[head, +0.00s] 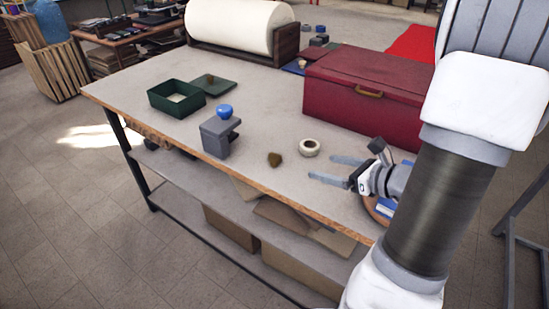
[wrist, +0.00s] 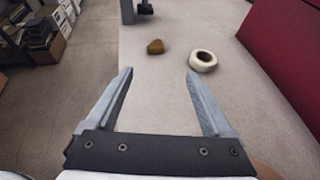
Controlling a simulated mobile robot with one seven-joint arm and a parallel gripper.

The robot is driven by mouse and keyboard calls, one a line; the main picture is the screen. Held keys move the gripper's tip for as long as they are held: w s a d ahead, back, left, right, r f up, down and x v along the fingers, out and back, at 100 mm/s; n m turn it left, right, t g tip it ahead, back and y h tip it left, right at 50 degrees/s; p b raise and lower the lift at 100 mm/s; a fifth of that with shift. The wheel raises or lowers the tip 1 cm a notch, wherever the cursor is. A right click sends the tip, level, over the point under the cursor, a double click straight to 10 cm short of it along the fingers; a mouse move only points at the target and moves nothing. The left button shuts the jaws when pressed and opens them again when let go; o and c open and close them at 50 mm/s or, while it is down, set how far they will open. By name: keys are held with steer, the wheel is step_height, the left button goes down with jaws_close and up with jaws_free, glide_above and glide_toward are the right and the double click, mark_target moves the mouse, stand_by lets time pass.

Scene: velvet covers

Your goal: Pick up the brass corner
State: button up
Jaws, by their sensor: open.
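The brass corner (head: 275,159) is a small brown-gold piece lying on the grey tabletop (head: 262,110) near its front edge. It also shows in the wrist view (wrist: 155,46), ahead of the fingertips and slightly left of the middle of the gap. My gripper (head: 329,169) is open and empty, to the right of the brass corner in the head view. In the wrist view its two fingers (wrist: 158,72) are spread wide, and the brass corner is apart from them.
A white roll of tape (head: 310,148) lies close beside the brass corner. A large red box (head: 366,97) stands behind. A green open box (head: 176,99) is farther left.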

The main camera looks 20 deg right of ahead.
steer(key=b, duration=0.1)
glide_toward(278, 160)
steer(key=w, duration=0.3)
steer(key=shift+a+f, duration=0.15)
steer(key=shift+f, duration=0.2)
steer(key=shift+s+a+f+b+x, duration=0.1)
steer(key=shift+b+x, duration=0.05)
steer(key=shift+x, duration=0.75)
steer(key=shift+s+a+f+b+x, duration=0.1)
steer(key=shift+b+x, duration=0.05)
steer(key=shift+x, duration=0.75)
steer(key=shift+s+a+f+b+x, duration=0.1)
steer(key=shift+b+x, duration=0.05)
steer(key=shift+x, duration=0.8)
steer(key=shift+c, duration=0.3)
jaws_close()
steer(key=shift+r, duration=0.1)
